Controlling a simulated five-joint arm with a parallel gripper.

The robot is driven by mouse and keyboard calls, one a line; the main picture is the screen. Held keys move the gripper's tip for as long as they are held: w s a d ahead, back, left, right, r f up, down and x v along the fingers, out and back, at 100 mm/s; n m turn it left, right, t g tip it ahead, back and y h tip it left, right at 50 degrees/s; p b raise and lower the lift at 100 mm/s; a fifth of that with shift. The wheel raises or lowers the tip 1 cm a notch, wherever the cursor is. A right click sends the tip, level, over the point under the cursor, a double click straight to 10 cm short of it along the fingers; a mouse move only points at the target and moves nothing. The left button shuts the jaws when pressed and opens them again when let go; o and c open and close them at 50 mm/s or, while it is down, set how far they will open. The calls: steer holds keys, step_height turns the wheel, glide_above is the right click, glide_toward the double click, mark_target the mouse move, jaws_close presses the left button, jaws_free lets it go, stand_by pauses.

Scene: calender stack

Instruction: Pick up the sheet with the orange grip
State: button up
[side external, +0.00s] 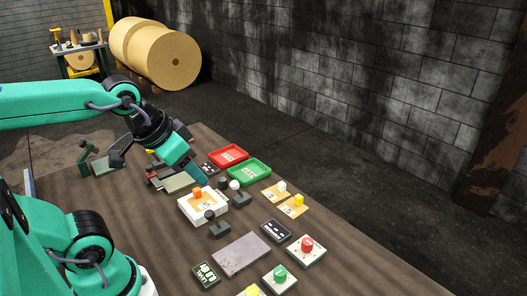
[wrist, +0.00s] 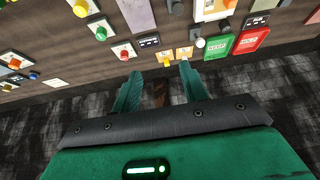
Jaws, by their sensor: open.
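The sheet with the orange grip (side external: 197,193) lies on top of a low white block (side external: 188,214) near the middle of the table in the side view. My gripper (side external: 204,182) is in the air close to the block in the side view, apart from the grip. In the wrist view my gripper (wrist: 160,76) has its two green fingers spread with nothing between them.
Sheets with a white grip (side external: 282,186) and a yellow grip (side external: 298,199) lie to the right. A red tray (side external: 229,156) and a green tray (side external: 249,171) lie behind. Dark lever boxes (side external: 219,231) stand close to the block. A grey plate (side external: 241,254) lies in front.

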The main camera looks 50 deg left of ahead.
steer(key=shift+w+a, duration=0.1)
steer(key=g, duration=0.6)
glide_above(197, 189)
step_height(197, 189, down, 12)
steer(key=shift+f, duration=0.1)
steer(key=shift+a+f, duration=0.1)
steer(key=shift+a, duration=0.05)
steer(key=shift+d+f, duration=0.2)
steer(key=shift+f, duration=3.7)
jaws_close()
